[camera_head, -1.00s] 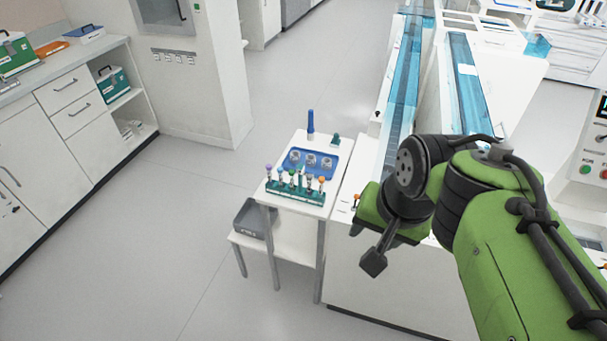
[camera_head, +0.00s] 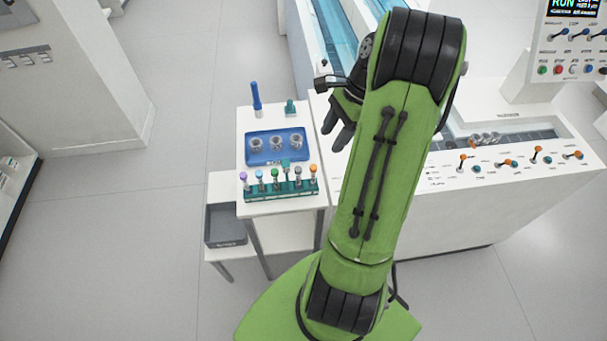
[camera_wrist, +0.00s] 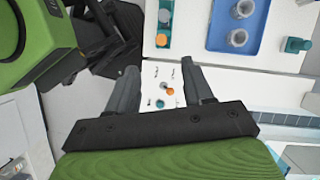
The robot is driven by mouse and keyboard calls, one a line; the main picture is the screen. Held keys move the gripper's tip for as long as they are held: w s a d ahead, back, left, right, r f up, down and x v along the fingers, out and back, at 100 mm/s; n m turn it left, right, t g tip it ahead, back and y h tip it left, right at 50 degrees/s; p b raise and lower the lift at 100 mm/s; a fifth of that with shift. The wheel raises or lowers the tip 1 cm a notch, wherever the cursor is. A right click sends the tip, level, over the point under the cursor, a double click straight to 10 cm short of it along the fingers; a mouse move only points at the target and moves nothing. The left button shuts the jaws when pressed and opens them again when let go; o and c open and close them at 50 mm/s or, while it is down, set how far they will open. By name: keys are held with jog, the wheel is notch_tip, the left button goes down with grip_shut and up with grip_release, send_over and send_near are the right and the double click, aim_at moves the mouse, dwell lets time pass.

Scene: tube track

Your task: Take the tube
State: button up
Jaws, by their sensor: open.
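A teal rack (camera_head: 281,190) near the front edge of the small white table holds several upright tubes in a row. Their caps include purple (camera_head: 243,176), green (camera_head: 275,173) and orange (camera_head: 313,168). The frames do not show which one is the tube meant. In the wrist view, the rack's end shows at the top with the orange-capped tube (camera_wrist: 161,40). My gripper (camera_head: 341,130) is open and empty, beside the table's right edge and to the right of the tray. In the wrist view, the space between its fingers (camera_wrist: 161,78) holds nothing.
A blue tray (camera_head: 278,157) with three grey round holders lies behind the rack. A blue upright object (camera_head: 256,97) and a small teal piece (camera_head: 290,107) stand behind it. The white machine (camera_head: 470,205) with orange-tipped levers is to the right. A grey bin (camera_head: 225,225) sits on the lower shelf.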

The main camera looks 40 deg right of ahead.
aim_at(315, 167)
jog(key=b+x, duration=0.2)
jog(key=x, duration=0.5)
jog(key=shift+w+f, duration=0.1)
jog(key=b+x, duration=0.3)
jog(key=x, duration=0.3)
jog(key=shift+d+f, duration=0.1)
jog(key=shift+d, duration=0.1)
jog(key=c, duration=0.9)
